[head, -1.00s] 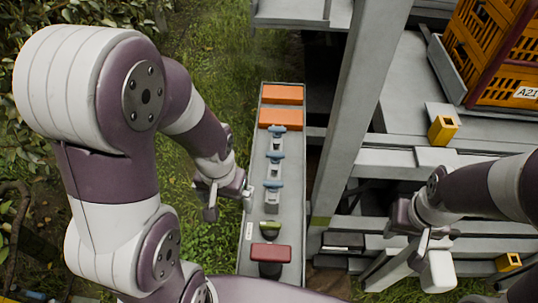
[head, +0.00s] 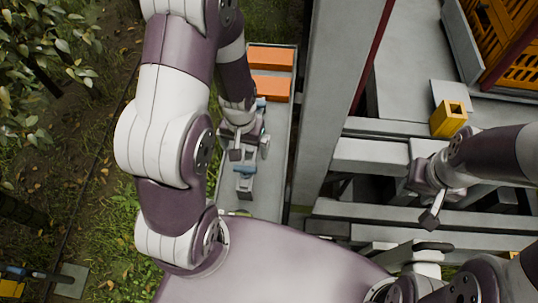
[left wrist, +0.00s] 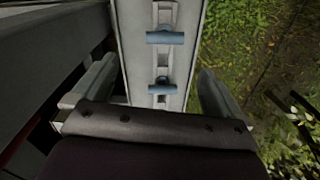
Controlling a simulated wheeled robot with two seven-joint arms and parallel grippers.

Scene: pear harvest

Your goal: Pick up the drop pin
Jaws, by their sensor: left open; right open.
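Blue T-handled pins, which look like drop pins, stand in a row in grey holders on a long narrow tray (head: 265,190). One pin (head: 244,169) shows just in front of my left gripper (head: 250,148) in the head view; another is partly hidden behind that gripper. In the left wrist view, two blue handles (left wrist: 165,37) (left wrist: 163,82) lie on the tray between the spread fingers, and nothing is gripped. I cannot tell which pin the task means. My right gripper (head: 423,200) is open and empty, over the grey frame at the right.
Two orange blocks (head: 270,58) (head: 268,88) lie at the tray's far end. A grey post (head: 325,110) rises close to the tray's right side. A yellow block (head: 448,118) and an orange crate (head: 515,50) sit at the right. Grass lies left of the tray.

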